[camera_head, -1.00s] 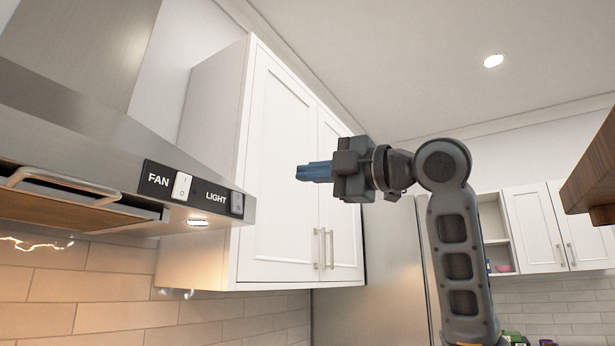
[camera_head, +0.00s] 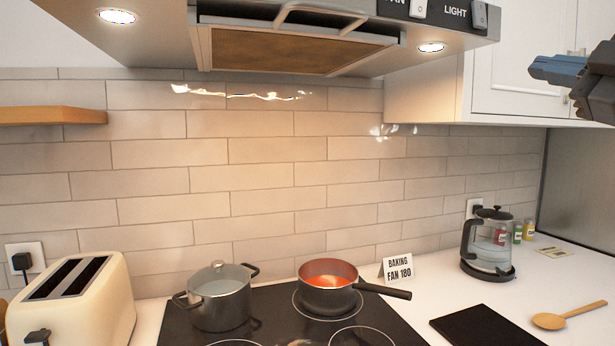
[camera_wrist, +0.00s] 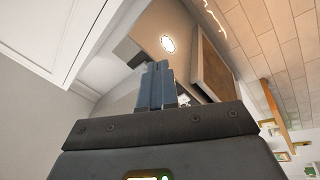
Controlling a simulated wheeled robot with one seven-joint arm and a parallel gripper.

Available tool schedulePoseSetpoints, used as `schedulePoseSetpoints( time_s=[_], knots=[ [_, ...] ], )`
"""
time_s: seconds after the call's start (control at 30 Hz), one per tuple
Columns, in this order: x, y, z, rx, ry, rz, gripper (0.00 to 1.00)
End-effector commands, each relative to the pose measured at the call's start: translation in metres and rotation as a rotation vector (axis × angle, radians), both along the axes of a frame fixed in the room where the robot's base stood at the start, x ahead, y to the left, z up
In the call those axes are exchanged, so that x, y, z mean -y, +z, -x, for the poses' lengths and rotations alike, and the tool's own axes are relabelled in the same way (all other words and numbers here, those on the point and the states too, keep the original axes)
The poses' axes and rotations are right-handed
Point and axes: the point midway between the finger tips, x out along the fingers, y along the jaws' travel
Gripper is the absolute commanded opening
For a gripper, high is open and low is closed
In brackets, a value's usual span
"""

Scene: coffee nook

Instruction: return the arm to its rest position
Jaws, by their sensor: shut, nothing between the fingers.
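My gripper (camera_head: 556,70) shows at the upper right edge of the head view, with blue fingers pointing left. The fingers are shut with nothing between them. It is raised in front of the white wall cabinet (camera_head: 505,75), right of the range hood's switches. In the wrist view the shut blue fingers (camera_wrist: 155,85) point up toward the underside of the hood (camera_wrist: 215,65). Most of my arm is outside the head view.
Below are a black cooktop (camera_head: 262,325) with a grey pot (camera_head: 218,300) and a red-lined saucepan (camera_head: 328,290). A toaster (camera_head: 75,305) stands left; a glass kettle (camera_head: 488,245) and wooden spoon (camera_head: 560,318) are at right. The range hood (camera_head: 350,50) hangs at the top, with FAN and LIGHT switches.

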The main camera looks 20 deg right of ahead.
Motion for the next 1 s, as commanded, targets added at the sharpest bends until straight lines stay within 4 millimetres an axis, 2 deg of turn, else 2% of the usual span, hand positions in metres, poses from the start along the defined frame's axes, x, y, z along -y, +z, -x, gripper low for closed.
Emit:
schedulePoseSetpoints(
  time_s=[0.03,0.27,0.53,0.77,1.0],
  knots=[
    [-0.002,-0.023,-0.007,-0.003,0.012,-0.067,0.0],
    [-0.018,-0.114,-0.024,-0.001,0.029,-0.339,0.0],
    [-0.054,-0.226,-0.019,-0.035,0.016,-0.605,0.0],
    [-0.094,-0.314,0.01,-0.085,-0.015,-0.779,0.0],
    [-0.139,-0.393,0.062,-0.157,-0.053,-0.906,0.0]
  ],
)
